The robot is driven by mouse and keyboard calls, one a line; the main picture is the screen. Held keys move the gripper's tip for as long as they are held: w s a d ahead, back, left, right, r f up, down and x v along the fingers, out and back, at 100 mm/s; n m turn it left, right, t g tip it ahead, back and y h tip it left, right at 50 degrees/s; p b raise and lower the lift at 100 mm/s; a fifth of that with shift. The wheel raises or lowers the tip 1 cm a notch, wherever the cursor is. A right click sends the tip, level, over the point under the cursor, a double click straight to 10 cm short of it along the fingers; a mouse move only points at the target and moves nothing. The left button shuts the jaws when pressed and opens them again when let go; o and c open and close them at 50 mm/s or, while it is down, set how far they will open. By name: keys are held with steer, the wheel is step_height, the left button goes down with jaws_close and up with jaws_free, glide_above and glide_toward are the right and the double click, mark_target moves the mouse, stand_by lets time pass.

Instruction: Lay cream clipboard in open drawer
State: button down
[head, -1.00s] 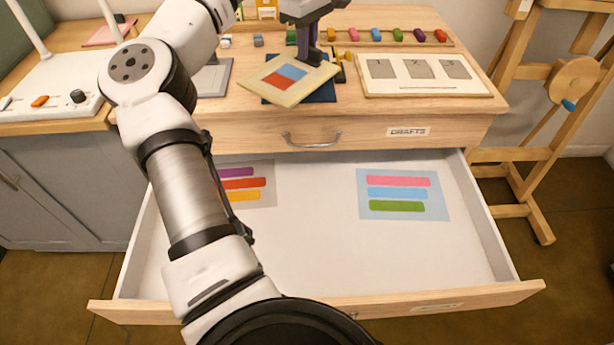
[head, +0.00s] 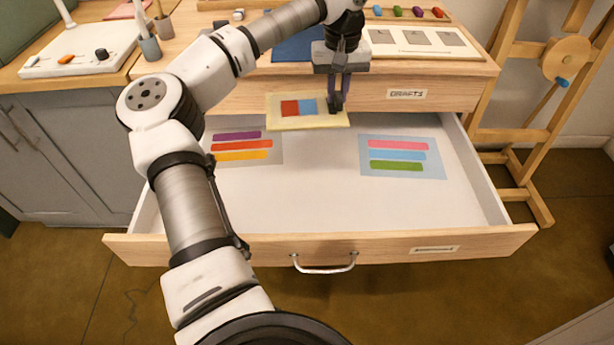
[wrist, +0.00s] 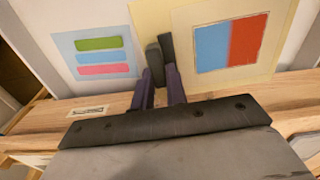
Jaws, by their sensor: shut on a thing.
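The cream clipboard (head: 283,124) carries a sheet with a red and a blue block, and it also shows in the wrist view (wrist: 276,60). My gripper (head: 336,104) is shut on the clipboard at its dark clip end, on the right side in the head view. The fingers (wrist: 160,75) show in the wrist view with the clip between them. The clipboard is held above the back part of the open drawer (head: 300,205), in front of the closed upper drawer. The clipboard hides part of the drawer's back.
In the drawer, a grey sheet with purple, red and orange bars (head: 272,162) lies left and a blue sheet with pink, blue and green bars (head: 402,157) lies right. The white floor between and in front of them is clear. The drawer's front (head: 390,248) stands forward.

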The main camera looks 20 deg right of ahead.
mark_target(333, 170)
steer(key=shift+s+d+f+m, duration=0.1)
steer(key=shift+s+f+m, duration=0.25)
steer(key=shift+f, duration=0.1)
step_height(333, 170, down, 20)
steer(key=shift+s+r+p, duration=0.1)
steer(key=shift+p, duration=0.45)
steer(key=shift+f, duration=0.25)
steer(key=c, duration=1.4)
jaws_free()
step_height(333, 170, up, 12)
steer(key=b, duration=0.1)
steer(key=shift+r, duration=0.2)
